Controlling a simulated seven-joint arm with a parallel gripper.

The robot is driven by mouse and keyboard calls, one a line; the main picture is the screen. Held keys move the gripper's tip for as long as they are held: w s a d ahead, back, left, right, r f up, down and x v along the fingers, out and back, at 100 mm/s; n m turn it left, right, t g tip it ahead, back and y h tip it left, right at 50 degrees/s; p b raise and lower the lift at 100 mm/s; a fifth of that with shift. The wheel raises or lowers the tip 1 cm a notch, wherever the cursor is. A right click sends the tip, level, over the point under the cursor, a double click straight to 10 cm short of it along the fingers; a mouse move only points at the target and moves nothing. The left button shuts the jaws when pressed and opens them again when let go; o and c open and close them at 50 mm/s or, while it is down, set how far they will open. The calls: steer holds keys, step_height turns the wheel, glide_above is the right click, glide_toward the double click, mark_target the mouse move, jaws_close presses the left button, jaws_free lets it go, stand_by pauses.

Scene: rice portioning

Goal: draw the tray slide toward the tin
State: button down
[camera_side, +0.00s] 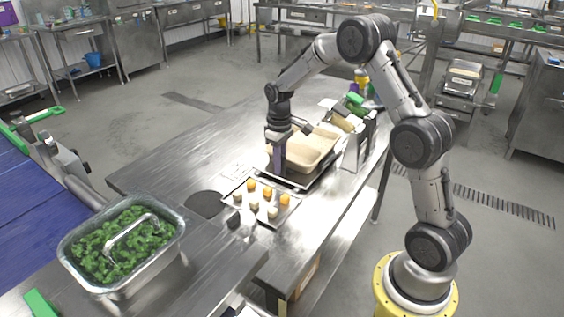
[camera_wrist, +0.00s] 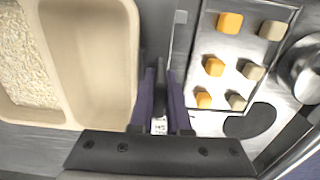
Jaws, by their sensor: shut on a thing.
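A metal tray slide (camera_side: 304,186) lies on the steel table under a beige two-compartment container (camera_side: 318,150). The wrist view shows rice in the container's left compartment and the other compartment (camera_wrist: 92,60) bare. My gripper (camera_side: 279,170) points down at the slide's near-left edge, beside the container. In the wrist view its purple fingers (camera_wrist: 162,75) are close together on a narrow part of the slide, mostly hidden between them. A deep steel tin (camera_side: 150,270) of chopped greens, with a handle-like bar across it, stands at the lower left.
Packed items (camera_side: 350,112) stand behind the container. The table's far left is clear.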

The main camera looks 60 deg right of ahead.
steer(key=c, duration=1.2)
jaws_free()
steer(key=shift+a+r, duration=0.15)
steer(key=shift+a, duration=0.2)
steer(key=shift+o, duration=0.2)
steer(key=shift+d, duration=0.1)
step_height(320, 180, up, 14)
